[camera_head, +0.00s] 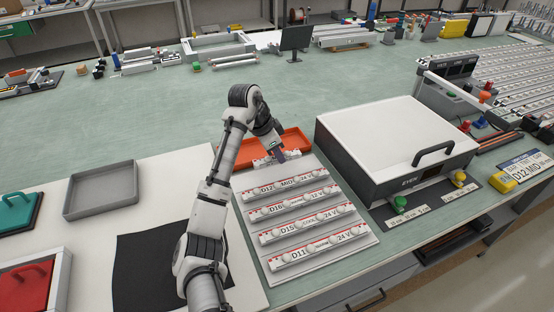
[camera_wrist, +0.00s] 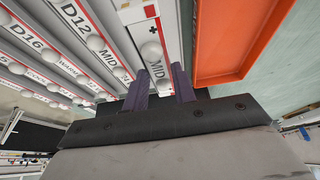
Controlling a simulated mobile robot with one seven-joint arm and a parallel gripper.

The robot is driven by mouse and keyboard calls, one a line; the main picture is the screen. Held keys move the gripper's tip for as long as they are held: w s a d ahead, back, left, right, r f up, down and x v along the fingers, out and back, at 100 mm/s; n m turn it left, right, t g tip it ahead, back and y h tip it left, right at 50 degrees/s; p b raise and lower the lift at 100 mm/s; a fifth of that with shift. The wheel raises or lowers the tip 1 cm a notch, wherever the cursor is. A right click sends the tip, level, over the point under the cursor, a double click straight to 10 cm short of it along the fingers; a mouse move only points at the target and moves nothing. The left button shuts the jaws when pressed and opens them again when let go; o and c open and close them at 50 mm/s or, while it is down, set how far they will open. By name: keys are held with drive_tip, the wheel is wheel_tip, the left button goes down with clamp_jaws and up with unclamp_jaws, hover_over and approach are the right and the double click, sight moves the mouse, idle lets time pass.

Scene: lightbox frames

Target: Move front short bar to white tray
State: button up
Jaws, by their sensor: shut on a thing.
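My gripper (camera_head: 277,157) is at the far end of a row of light bars, next to an orange tray. In the wrist view, its two dark fingers (camera_wrist: 160,88) are shut on a short white bar (camera_wrist: 149,40) with a red edge, a plus mark, round knobs and "MID" lettering. In the head view this bar (camera_head: 262,162) is partly hidden by my gripper; I cannot tell if it touches the board. A pale, open-framed tray (camera_head: 215,46) stands at the back of the bench.
Several labelled bars (camera_head: 300,186) lie on a pale board (camera_head: 355,242). The orange tray (camera_head: 298,138) is just behind. A grey tray (camera_head: 100,206) lies left and a white lightbox (camera_head: 396,135) stands right. The green bench is mostly clear toward the back.

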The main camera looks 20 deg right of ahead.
sight(277, 161)
drive_tip(key=shift+f+p, duration=0.4)
drive_tip(key=shift+f, duration=1.5)
drive_tip(key=shift+f, duration=0.1)
drive_tip(key=o, duration=1)
drive_tip(key=b+v, duration=0.3)
drive_tip(key=v, duration=0.9)
